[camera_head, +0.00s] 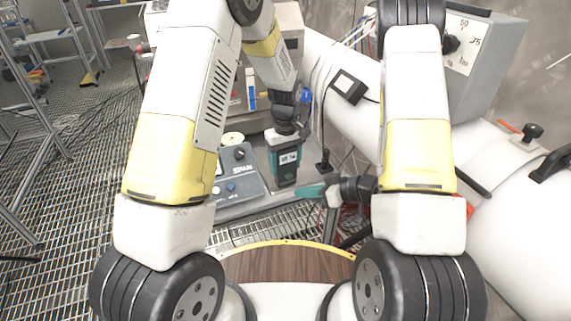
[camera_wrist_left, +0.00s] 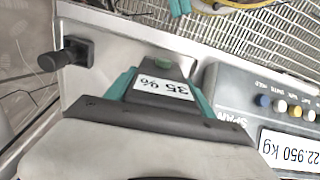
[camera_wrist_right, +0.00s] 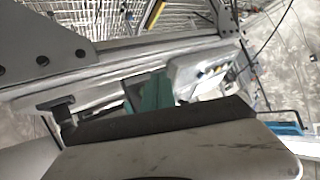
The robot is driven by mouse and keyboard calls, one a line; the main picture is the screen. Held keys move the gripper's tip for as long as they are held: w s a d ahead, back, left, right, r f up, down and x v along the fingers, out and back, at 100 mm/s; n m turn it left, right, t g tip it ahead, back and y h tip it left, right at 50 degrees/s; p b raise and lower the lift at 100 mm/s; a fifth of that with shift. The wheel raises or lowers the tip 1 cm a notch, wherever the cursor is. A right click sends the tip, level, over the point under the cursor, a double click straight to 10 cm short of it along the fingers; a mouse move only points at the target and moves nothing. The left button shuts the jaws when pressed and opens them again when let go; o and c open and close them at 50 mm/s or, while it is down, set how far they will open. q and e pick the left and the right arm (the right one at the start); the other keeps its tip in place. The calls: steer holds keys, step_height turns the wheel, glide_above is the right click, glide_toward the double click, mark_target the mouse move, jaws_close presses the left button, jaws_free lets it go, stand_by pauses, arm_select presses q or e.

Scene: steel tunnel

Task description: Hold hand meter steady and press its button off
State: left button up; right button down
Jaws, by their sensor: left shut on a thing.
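The hand meter (camera_head: 287,176) is a small dark device held upright over the bench, close to the scale. My left gripper (camera_head: 285,154) is shut on it, with a teal finger on each side. In the left wrist view the meter (camera_wrist_left: 163,88) shows a lit display reading 35 % and a green button above it in the picture. My right gripper (camera_head: 308,192) is below and right of the meter, pointing left and apart from it. Its teal fingers (camera_wrist_right: 150,92) look closed together and empty.
A grey scale (camera_head: 238,172) with knobs stands left of the meter; its display reads 22.950 kg in the left wrist view (camera_wrist_left: 290,150). A black joystick-like knob (camera_head: 324,160) stands right of the meter. A large white pipe and grey box (camera_head: 485,60) fill the right side.

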mark_target(282, 182)
steer(key=shift+w+a, duration=0.35)
steer(key=shift+w, duration=0.4)
steer(key=shift+w+a, duration=0.3)
steer(key=shift+w, duration=0.4)
steer(key=shift+w+a, duration=0.35)
steer(key=shift+w, duration=0.4)
steer(key=shift+w, duration=0.1)
steer(key=shift+w+a, duration=0.2)
steer(key=shift+w, duration=0.1)
stand_by(0.4)
steer(key=shift+s, duration=0.1)
steer(key=shift+s+d, duration=0.2)
steer(key=shift+s, duration=0.1)
steer(key=s+d, duration=0.2)
steer(key=s, duration=0.3)
steer(key=shift+s+d, duration=0.25)
steer(key=shift+d, duration=0.05)
